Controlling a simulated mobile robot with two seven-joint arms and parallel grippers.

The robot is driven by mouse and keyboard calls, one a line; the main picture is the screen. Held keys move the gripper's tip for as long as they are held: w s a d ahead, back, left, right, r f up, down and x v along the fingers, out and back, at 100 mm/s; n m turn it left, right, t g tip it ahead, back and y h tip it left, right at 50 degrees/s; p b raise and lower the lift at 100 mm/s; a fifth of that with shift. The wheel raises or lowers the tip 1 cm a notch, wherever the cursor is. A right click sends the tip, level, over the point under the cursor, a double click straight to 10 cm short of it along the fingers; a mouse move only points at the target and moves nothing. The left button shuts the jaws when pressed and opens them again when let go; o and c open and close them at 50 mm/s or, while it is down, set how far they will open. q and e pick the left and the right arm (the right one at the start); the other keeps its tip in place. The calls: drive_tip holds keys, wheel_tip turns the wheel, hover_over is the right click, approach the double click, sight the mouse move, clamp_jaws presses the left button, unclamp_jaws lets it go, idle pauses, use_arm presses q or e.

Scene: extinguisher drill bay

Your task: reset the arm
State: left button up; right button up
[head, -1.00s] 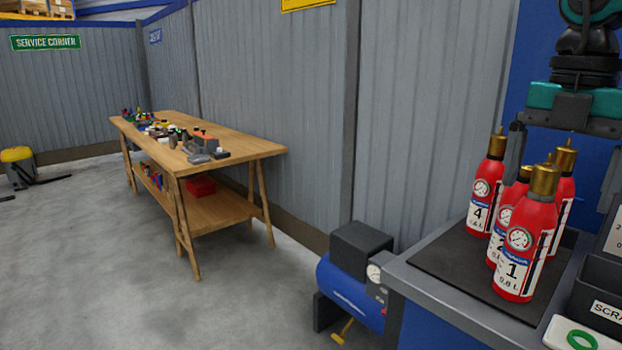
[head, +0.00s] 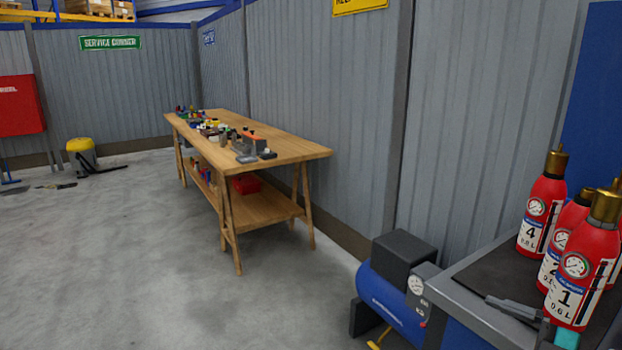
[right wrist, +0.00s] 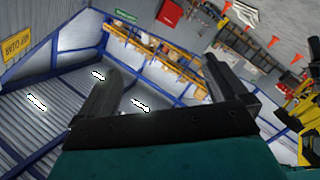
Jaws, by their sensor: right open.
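In the head view my right gripper (head: 513,308) is low at the right, by the front edge of the grey bench (head: 452,288). Its grey finger points left and part of its teal body shows behind it. In the right wrist view both fingers of this gripper (right wrist: 162,72) stand wide apart with nothing between them. They face out over the hall, far from any object. My left gripper is in neither view.
Red bottles numbered 4 (head: 541,217), 2 (head: 566,232) and 1 (head: 577,268) stand upright on the bench's dark mat, close beside my right gripper. A blue compressor (head: 390,295) sits left of the bench. A wooden worktable (head: 290,147) stands farther back.

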drive_tip(key=s+a+f+m+h, duration=0.3)
drive_tip(key=s+a+f+m, duration=0.1)
drive_tip(key=f, duration=0.2)
drive_tip(key=s+a+f+m+g+h+p, duration=0.1)
drive_tip(key=s+a+f+m+h, duration=0.2)
drive_tip(key=f, duration=0.4)
drive_tip(key=s+a+f+m+g+h, duration=0.1)
drive_tip(key=s+a+f+m+h, duration=0.2)
drive_tip(key=s+a+f+m, duration=0.2)
wheel_tip(320, 180, down, 2)
drive_tip(key=shift+a+f+m, duration=0.25)
drive_tip(key=shift+a+m, duration=0.35)
drive_tip(key=shift+a, duration=0.45)
